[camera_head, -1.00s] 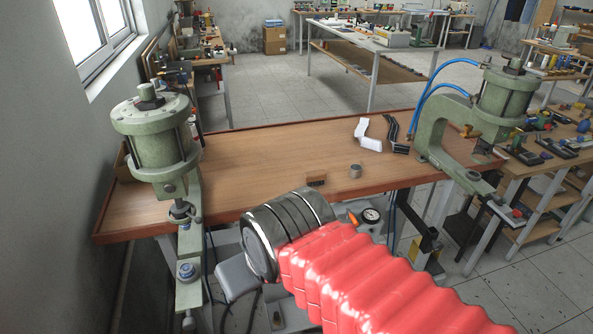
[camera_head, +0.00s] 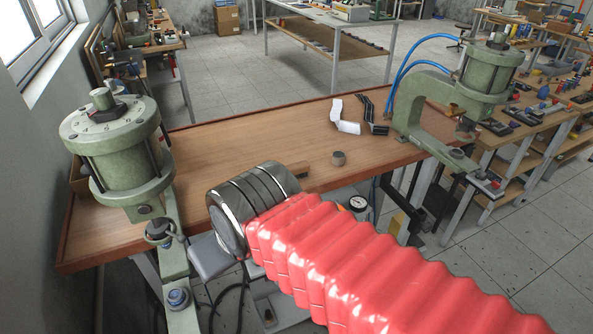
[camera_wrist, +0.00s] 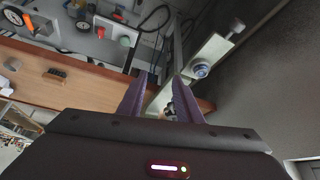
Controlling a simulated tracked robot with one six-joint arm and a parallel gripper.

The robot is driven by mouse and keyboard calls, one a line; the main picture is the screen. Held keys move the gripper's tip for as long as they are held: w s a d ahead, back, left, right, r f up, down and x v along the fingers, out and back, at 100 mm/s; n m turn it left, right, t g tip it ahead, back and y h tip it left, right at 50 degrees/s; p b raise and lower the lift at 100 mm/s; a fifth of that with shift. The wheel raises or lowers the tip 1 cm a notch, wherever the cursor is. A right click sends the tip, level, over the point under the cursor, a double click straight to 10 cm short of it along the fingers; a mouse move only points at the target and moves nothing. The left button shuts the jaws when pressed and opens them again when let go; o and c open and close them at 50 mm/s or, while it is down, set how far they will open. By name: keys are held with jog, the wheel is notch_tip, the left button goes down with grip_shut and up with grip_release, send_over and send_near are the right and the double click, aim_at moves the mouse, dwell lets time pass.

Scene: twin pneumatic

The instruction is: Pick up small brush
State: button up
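In the head view, a small brown block (camera_head: 301,168) with dark marks sits at the workbench's near edge, partly hidden by my arm. A dark bristly-looking piece (camera_wrist: 57,74) lies on the wood in the wrist view. It may be the same block, and I cannot tell for certain whether it is the small brush. My gripper (camera_wrist: 160,77) shows in the wrist view with its two purple fingers apart and nothing between them. It is over the area beside the bench edge, to the right of the dark piece. The head view does not show the fingers.
Green pneumatic presses stand at the left (camera_head: 122,150) and right (camera_head: 487,75) of the wooden workbench (camera_head: 240,140). White (camera_head: 343,117) and black (camera_head: 375,117) bent pieces and a small metal cylinder (camera_head: 338,158) lie on it. The bench middle is clear. A wall runs along the left.

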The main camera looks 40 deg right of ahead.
aim_at(298, 165)
jog(key=o, duration=0.3)
jog(key=shift+w+d+r, duration=0.15)
jog(key=shift+w, duration=0.1)
jog(key=o, duration=0.8)
jog(key=shift+m+h, duration=0.3)
jog(key=shift+m, duration=0.2)
jog(key=w+d, duration=0.2)
jog(key=w+d+r, duration=0.1)
jog(key=w, duration=0.1)
jog(key=w+d+r, duration=0.1)
jog(key=w+d, duration=0.1)
jog(key=shift+w+d+r, duration=0.2)
jog(key=shift+w+d, duration=0.1)
jog(key=shift+c, duration=0.2)
jog(key=shift+o, duration=0.7)
jog(key=w+d, duration=0.6)
jog(key=d, duration=0.2)
jog(key=shift+r+m+g, duration=0.25)
jog(key=shift+m+g, duration=0.05)
jog(key=shift+g, duration=0.1)
jog(key=w+d+f, duration=0.2)
jog(key=w+d, duration=0.1)
jog(key=d, duration=0.8)
jog(key=w+d+f+m, duration=0.1)
jog(key=w+d+f, duration=0.1)
jog(key=d, duration=0.9)
jog(key=shift+w+f+m+g+h, duration=0.25)
jog(key=shift+w+m+g+h, duration=0.05)
jog(key=shift+w, duration=0.25)
jog(key=shift+f, duration=0.1)
